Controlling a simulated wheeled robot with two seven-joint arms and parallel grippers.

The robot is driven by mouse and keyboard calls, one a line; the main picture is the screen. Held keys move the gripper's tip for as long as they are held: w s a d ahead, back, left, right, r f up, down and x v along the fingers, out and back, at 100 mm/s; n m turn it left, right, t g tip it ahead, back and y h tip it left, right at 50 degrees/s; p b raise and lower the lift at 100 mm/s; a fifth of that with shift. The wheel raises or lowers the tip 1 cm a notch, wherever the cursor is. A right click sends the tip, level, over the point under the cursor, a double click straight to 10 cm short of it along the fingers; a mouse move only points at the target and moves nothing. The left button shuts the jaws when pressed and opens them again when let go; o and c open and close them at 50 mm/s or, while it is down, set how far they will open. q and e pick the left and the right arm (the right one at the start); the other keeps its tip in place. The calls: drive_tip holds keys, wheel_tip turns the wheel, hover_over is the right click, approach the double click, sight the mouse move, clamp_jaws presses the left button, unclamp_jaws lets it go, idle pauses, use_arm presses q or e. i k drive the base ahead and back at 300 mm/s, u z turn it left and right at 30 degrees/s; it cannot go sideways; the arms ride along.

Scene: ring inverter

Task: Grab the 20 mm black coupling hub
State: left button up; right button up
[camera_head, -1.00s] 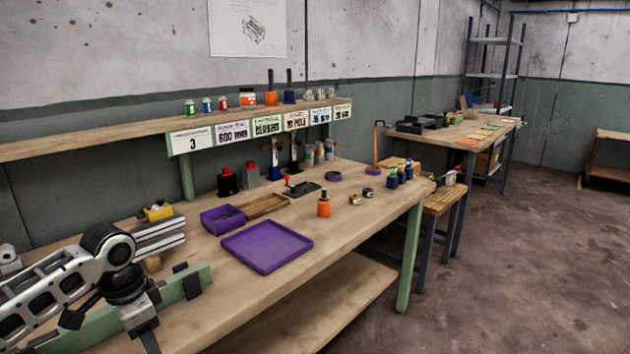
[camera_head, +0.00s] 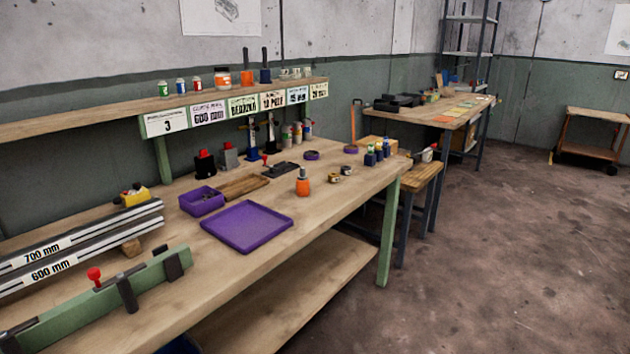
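Two small ring-like parts with dark and metallic colouring stand on the workbench (camera_head: 330,208) right of the orange bottle. The nearer one (camera_head: 333,174) and the farther one (camera_head: 347,170) are too small for me to read a size or tell whether either is the 20 mm black coupling hub. Several small pale metallic parts (camera_head: 296,73) stand at the right end of the shelf, also too small to identify. Neither of my grippers is in view.
A purple tray (camera_head: 205,225), a purple bin (camera_head: 191,206), an orange bottle (camera_head: 303,182) and a black clamp-like tool (camera_head: 281,169) are on the bench. Long marked rails (camera_head: 72,262) and a green fixture (camera_head: 60,317) fill the left. Open floor (camera_head: 500,270) lies right.

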sight(345, 171)
drive_tip(key=z, duration=0.55)
drive_tip(key=k, duration=0.65)
drive_tip(key=z, duration=0.95)
drive_tip(key=i, duration=1.65)
drive_tip(key=u, duration=0.8)
drive_tip(key=i, duration=1.25)
drive_tip(key=u, duration=1.25)
drive_tip(key=i, duration=0.2)
drive_tip(key=u, duration=0.15)
